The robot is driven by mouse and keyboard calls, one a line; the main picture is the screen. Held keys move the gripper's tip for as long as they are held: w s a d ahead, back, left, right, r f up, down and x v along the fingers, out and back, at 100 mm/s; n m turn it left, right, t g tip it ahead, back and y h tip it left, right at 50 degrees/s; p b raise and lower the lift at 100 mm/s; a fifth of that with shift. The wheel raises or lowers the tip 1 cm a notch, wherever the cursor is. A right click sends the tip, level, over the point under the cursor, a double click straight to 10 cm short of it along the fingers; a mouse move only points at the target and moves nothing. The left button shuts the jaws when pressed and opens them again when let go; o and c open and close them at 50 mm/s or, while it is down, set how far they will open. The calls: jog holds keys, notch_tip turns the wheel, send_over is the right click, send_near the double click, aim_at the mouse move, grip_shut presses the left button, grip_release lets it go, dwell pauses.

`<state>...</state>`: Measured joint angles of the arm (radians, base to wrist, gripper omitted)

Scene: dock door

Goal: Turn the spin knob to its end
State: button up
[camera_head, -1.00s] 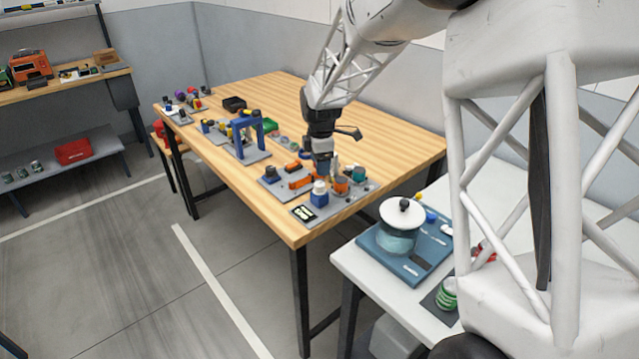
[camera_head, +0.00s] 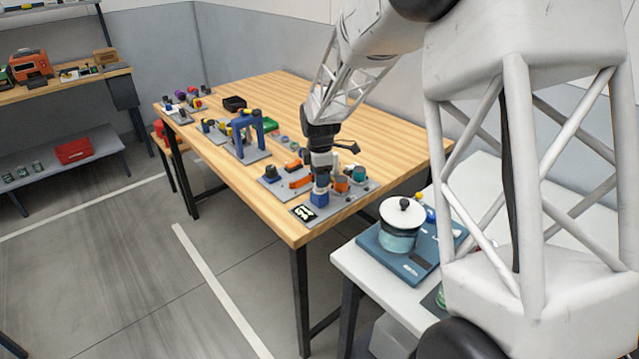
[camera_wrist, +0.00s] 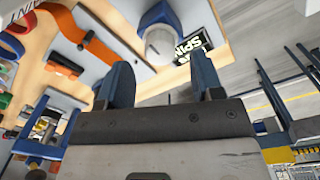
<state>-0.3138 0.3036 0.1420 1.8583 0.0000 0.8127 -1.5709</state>
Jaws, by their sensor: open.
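The spin knob has a white cap (camera_wrist: 160,45) on a blue base (camera_head: 320,198), on a grey panel at the near corner of the wooden table. Its black and white SPIN label (camera_wrist: 196,47) is beside it, also visible in the head view (camera_head: 304,213). My gripper (camera_wrist: 161,68) is open and points down just above the knob. In the wrist view, the cap shows between and just beyond the two blue fingertips. In the head view, my gripper (camera_head: 320,178) hides the cap. I cannot tell if the fingers touch it.
An orange knob (camera_head: 341,184) and a teal one (camera_head: 357,173) stand close on the right of the spin knob. An orange handle (camera_head: 300,181) is close behind it. A blue arch (camera_head: 247,127) stands farther back. A white side table with a pot (camera_head: 402,222) is to the right.

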jog(key=shift+f, duration=1.65)
jog(key=c, duration=0.9)
